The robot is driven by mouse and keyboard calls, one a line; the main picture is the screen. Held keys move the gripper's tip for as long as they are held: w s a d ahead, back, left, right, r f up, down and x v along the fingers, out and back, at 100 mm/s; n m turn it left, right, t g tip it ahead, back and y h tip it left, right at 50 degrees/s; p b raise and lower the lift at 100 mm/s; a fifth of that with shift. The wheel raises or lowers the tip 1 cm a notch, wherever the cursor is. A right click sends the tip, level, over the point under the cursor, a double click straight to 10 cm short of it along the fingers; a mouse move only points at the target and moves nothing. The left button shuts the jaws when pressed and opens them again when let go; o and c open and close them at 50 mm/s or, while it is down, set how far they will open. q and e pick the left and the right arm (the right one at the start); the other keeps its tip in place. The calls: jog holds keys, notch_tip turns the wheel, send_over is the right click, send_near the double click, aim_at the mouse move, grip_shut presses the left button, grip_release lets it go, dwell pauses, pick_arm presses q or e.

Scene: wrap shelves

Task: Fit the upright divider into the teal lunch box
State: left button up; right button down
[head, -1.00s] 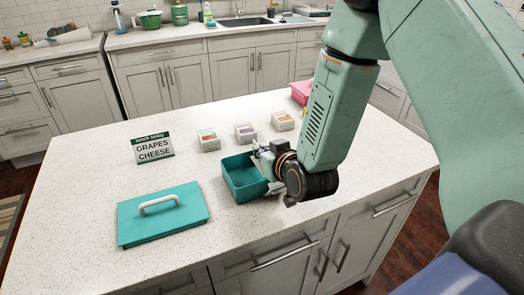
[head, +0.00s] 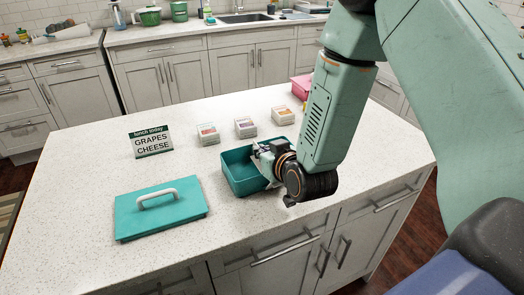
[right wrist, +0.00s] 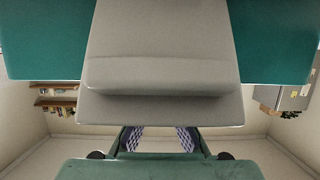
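The teal lunch box (head: 238,190) stands open on the white counter, its inside partly covered by my right gripper. My right gripper (head: 262,160) is over the box's right side, fingers toward the box. In the right wrist view, a grey panel, which I take as the upright divider (right wrist: 160,60), fills the centre with teal walls of the box behind it. The fingers (right wrist: 160,140) show below the panel, their tips hidden behind it; they look closed on it. Whether the panel touches the box floor cannot be seen. My left gripper is not in view.
The teal lid with a white handle (head: 160,212) lies at the front left. A sign reading grapes and cheese (head: 151,143) stands behind it. Three small white containers (head: 207,135) sit behind the box, and a pink item (head: 302,86) is farther right.

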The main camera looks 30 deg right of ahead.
jog(key=shift+f+b, duration=0.55)
jog(key=shift+f, duration=0.2)
jog(key=shift+r, duration=0.15)
jog(key=shift+r+p, duration=2)
dwell(1.0)
jog(key=shift+f+b, duration=1.45)
jog(key=shift+f, duration=0.7)
